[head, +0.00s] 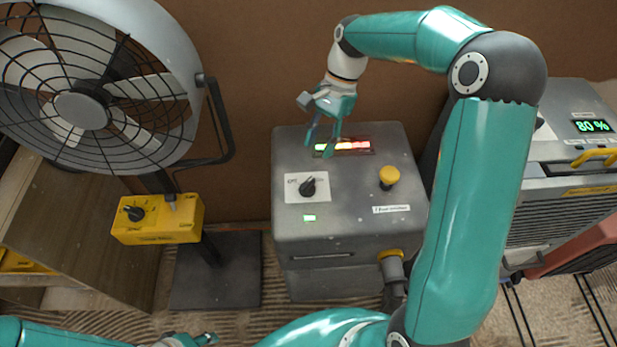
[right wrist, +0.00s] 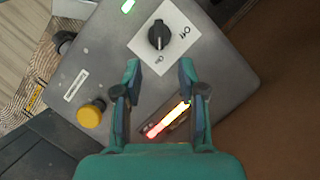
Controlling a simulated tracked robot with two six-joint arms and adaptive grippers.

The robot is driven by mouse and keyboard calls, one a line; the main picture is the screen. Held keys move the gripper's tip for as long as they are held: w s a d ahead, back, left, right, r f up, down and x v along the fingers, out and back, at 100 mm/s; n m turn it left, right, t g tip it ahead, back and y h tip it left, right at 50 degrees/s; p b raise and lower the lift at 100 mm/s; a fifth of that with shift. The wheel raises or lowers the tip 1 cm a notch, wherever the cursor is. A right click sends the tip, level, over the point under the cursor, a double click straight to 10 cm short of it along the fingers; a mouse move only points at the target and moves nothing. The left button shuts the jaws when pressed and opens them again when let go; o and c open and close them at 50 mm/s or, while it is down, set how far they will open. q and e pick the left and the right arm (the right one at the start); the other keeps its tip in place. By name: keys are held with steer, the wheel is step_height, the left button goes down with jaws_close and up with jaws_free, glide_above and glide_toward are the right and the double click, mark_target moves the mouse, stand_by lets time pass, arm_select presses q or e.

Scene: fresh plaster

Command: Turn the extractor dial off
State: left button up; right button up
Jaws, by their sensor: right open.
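The extractor is a grey box (head: 340,245) in the middle of the head view. Its black dial (head: 308,187) sits on a white label plate on the top face. In the right wrist view the dial (right wrist: 158,36) lies just beyond the fingertips, with "Off" printed beside it; I cannot tell for sure where its pointer stands. My right gripper (head: 319,146) is open and empty above the box, apart from the dial, near the lit bar. Its two fingers also show in the right wrist view (right wrist: 160,70). My left gripper (head: 205,338) shows only partly at the bottom edge.
The box also carries a lit colour bar (head: 343,146), a yellow button (head: 389,177) and a small green light (head: 309,218). A large fan (head: 85,110) with a yellow control box (head: 160,220) stands left. A grey machine reading 80 % (head: 560,150) stands right.

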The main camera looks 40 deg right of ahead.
mark_target(308, 182)
steer(key=x, duration=1)
steer(key=shift+a+f, duration=0.15)
steer(key=shift+f, duration=0.25)
